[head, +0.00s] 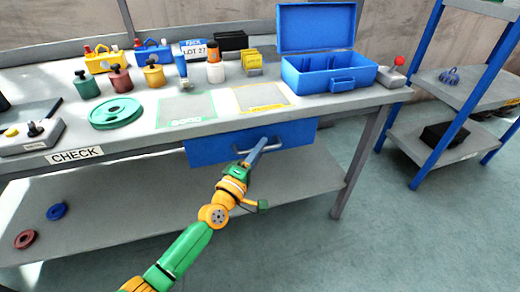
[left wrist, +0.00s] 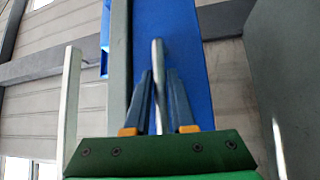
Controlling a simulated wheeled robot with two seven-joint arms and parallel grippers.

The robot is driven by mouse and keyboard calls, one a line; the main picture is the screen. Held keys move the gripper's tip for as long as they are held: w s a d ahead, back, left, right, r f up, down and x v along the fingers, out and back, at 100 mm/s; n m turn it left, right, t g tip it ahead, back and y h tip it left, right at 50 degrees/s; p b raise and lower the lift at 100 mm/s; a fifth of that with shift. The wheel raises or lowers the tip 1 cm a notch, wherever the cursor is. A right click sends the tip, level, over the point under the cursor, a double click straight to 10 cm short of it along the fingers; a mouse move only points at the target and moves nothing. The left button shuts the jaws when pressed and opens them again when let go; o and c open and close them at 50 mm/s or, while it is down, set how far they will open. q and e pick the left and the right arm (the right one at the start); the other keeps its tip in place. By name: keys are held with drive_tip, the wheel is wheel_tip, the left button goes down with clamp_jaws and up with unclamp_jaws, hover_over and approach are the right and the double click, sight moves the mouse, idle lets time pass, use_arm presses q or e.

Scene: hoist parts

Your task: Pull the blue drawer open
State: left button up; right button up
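The blue drawer (head: 215,150) sits under the workbench top, its front close below the bench edge, and looks closed. Its pale grey bar handle (head: 240,151) runs across the front. My left gripper (head: 260,148) reaches the handle from the front. In the left wrist view the handle (left wrist: 158,60) lies between the two fingers of my left gripper (left wrist: 159,85), with narrow gaps on both sides, so the fingers look open around it. The drawer front (left wrist: 180,30) shows behind them. My right gripper is not in view.
The bench top holds an open blue toolbox (head: 330,80), a green disc (head: 116,112), several weights and bottles. A lower shelf (head: 130,215) carries a blue ring (head: 57,211) and a red ring (head: 26,239). A blue-posted rack (head: 430,150) stands right. Floor in front is clear.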

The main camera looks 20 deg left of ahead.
use_arm(q)
clamp_jaws()
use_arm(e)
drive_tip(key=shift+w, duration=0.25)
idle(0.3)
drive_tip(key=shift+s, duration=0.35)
